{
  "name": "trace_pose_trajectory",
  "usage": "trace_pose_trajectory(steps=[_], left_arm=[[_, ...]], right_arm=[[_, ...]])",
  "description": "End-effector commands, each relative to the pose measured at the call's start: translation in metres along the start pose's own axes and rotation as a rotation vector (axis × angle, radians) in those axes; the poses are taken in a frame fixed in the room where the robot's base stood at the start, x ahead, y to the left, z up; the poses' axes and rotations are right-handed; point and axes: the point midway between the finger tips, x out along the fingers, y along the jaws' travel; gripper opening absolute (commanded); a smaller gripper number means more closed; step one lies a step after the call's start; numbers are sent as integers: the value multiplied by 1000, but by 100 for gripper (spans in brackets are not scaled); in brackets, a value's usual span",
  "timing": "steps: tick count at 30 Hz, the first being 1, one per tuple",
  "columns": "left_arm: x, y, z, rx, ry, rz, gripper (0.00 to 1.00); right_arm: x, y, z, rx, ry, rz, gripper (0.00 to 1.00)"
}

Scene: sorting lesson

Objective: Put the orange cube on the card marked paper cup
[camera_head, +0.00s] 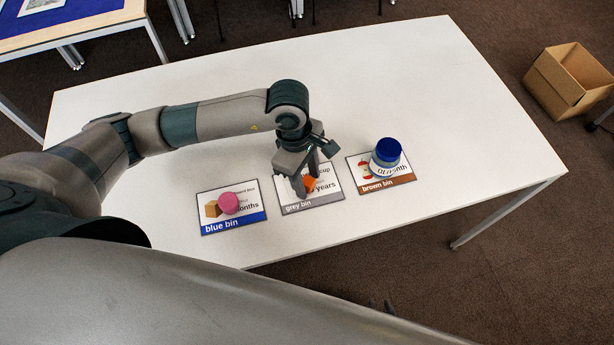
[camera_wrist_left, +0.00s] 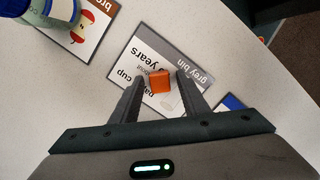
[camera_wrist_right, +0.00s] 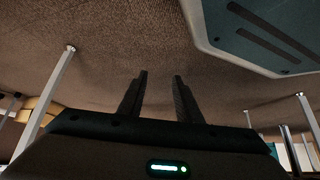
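The orange cube (camera_head: 310,184) is at the grey bin card (camera_head: 297,208), the middle of three cards, whose partly hidden print includes "cup". In the left wrist view the cube (camera_wrist_left: 160,82) appears over the card's printed face (camera_wrist_left: 150,45); it looks to rest there, though contact is hard to confirm. My left gripper (camera_wrist_left: 160,76) points down over this card. Its fingers stand either side of the cube with a visible gap on each side. My right gripper (camera_wrist_right: 161,75) is open and empty, away from the cards, with floor behind it.
A pink object (camera_head: 229,203) sits on the blue bin card (camera_head: 233,224) at left. A blue-lidded jar (camera_head: 387,152) stands on the brown bin card (camera_head: 388,186) at right. The white table (camera_head: 400,70) is otherwise clear. An open cardboard box (camera_head: 560,88) is on the floor.

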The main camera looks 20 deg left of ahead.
Motion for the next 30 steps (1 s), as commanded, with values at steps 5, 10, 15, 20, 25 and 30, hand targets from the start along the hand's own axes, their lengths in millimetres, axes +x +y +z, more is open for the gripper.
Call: trace_pose_trajectory(steps=[5, 10, 15, 20, 25, 30], left_arm=[[-1, 0, 0, 0, 0, 0, 41], [-6, 1, 0, 0, 0, 2, 41], [-26, 1, 0, 1, 0, 4, 41], [-53, 1, 0, 2, 0, 5, 41], [-84, 1, 0, 1, 0, 4, 41], [-108, 1, 0, -1, 1, 3, 41]], right_arm=[[-1, -2, 2, 2, -3, -2, 31], [-2, -3, 12, 2, -18, -3, 31], [1, -5, 10, 1, 1, -6, 31], [6, -8, -16, 1, 59, -10, 31], [8, -3, -13, 7, 17, -2, 31], [9, 2, -7, 8, -17, 4, 31]])
